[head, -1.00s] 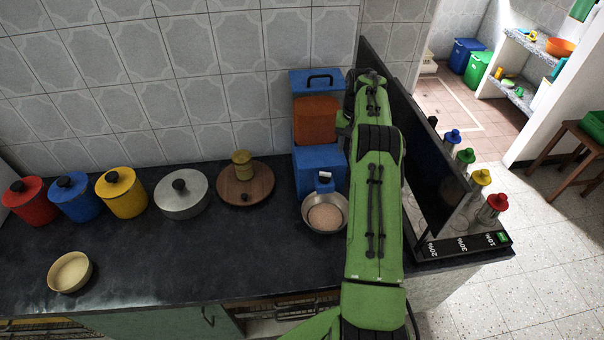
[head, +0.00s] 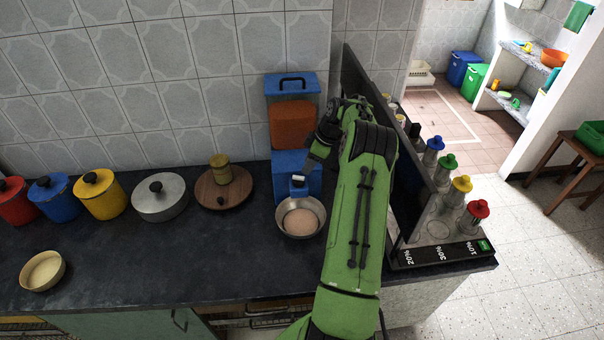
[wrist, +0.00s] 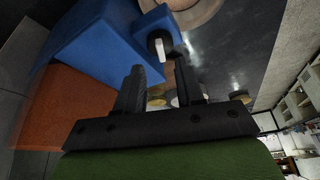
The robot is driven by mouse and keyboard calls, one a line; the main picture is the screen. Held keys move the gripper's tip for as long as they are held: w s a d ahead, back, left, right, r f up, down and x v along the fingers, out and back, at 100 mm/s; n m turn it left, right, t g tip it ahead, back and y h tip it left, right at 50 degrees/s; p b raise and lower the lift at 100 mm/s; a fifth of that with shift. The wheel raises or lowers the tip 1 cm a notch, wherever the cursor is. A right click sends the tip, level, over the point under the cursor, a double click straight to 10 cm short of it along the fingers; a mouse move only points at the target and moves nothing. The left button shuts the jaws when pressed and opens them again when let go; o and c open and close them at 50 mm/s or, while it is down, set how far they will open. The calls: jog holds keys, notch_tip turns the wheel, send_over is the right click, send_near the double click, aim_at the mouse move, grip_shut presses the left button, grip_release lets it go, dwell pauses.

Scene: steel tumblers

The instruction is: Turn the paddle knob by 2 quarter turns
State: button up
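The blue dispenser (head: 292,165) with an orange middle section stands against the wall. Its small paddle knob (head: 299,178), with a white face, sits at the front above a metal bowl (head: 300,219). In the wrist view the paddle knob (wrist: 162,47) shows just beyond my fingertips, on the blue spout block. My gripper (wrist: 159,68) is open, with a clear gap between its two dark fingers and nothing held. In the head view my gripper (head: 314,157) is partly hidden by my arm, beside the dispenser's right side and close to the knob. I cannot tell whether it touches.
A dark upright panel (head: 357,85) stands right of my arm, with several colored-topped dispensers behind it. Left of the bowl are a wooden lid (head: 238,192) with a yellow canister, a grey pot (head: 160,200) and several lidded canisters.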

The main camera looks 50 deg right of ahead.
aim_at(303, 177)
jog(key=x, duration=0.5)
jog(key=shift+w+a+f, duration=0.1)
jog(key=shift+a+f, duration=0.05)
jog(key=shift+f, duration=0.2)
grip_shut()
